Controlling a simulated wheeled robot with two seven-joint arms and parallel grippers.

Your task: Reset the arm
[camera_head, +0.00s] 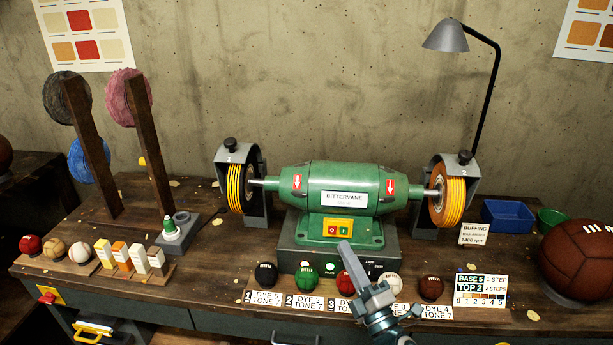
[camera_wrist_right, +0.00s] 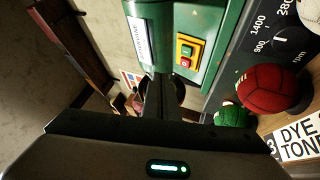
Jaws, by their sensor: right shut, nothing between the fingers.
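My right gripper (camera_head: 352,262) is shut and empty. In the head view it rises from the bottom edge, in front of the green buffing machine (camera_head: 330,190) and over the row of small balls. The red ball (camera_head: 345,283) is just left of it and the white ball (camera_head: 389,284) just right, partly hidden by the arm. In the right wrist view the gripper fingers (camera_wrist_right: 160,98) point at the machine, with the red ball (camera_wrist_right: 272,88) and green ball (camera_wrist_right: 232,116) to the right. My left gripper is in neither view.
A black ball (camera_head: 266,274), green ball (camera_head: 306,279) and dark brown ball (camera_head: 431,288) stand behind number cards. A big brown ball (camera_head: 580,262) and blue bin (camera_head: 508,215) are at the right. Wooden posts (camera_head: 150,145) and a lamp (camera_head: 446,37) rise high.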

